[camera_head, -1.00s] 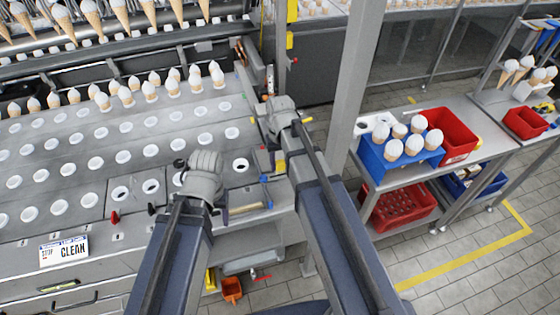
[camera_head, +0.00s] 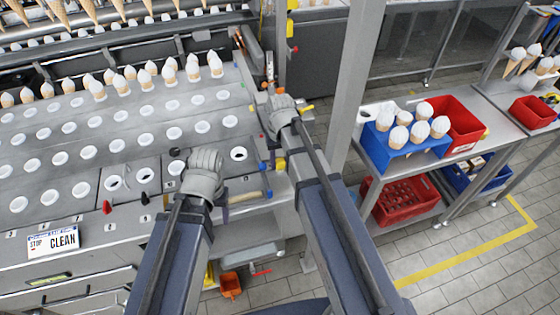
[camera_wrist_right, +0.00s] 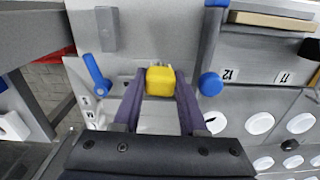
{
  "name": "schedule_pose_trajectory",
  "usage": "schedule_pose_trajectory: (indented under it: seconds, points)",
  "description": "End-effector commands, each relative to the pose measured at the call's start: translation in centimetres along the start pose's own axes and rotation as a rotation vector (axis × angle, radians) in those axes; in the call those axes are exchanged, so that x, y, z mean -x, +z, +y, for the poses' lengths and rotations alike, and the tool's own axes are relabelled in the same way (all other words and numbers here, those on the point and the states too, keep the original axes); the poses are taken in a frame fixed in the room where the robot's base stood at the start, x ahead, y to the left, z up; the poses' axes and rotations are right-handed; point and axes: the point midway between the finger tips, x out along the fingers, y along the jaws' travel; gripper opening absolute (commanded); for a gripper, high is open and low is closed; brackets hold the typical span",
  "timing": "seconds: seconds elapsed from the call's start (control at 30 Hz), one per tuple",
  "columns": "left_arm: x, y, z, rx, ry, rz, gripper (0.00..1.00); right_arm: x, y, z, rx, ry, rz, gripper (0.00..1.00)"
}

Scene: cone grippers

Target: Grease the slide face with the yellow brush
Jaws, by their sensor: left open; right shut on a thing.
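My right gripper (camera_head: 275,98) is above the right end of the grey machine bed. In the right wrist view its two fingers (camera_wrist_right: 160,95) are shut on a yellow block-shaped piece (camera_wrist_right: 160,80), which looks like part of the yellow brush. A small yellow end (camera_head: 307,108) shows beside that gripper in the head view. The bristles are not visible. I cannot tell which surface is the slide face; bare grey metal (camera_wrist_right: 145,45) lies beyond the fingers. My left gripper (camera_head: 204,163) is over the bed's front right part, open and empty; its fingertips are hard to see.
A wooden-handled tool (camera_head: 246,196) lies by the bed's front right corner. Blue knobs (camera_wrist_right: 211,84) stand near the right gripper. Cones (camera_head: 150,70) stand in the back row of holes. A steel post (camera_head: 345,85) and a bench with a blue cone box (camera_head: 400,147) are at right.

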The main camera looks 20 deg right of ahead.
Motion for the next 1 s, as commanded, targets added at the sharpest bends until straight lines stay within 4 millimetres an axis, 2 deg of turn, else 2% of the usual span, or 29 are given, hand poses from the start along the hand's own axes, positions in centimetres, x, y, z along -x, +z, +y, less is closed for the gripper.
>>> schedule_pose_trajectory:
  seconds: [1.0]
  points:
    - [-1.4,-0.1,0.1,0.0,0.0,0.0,0.63,-1.4,0.0,0.0,0.0,0.0,0.0,0.0]
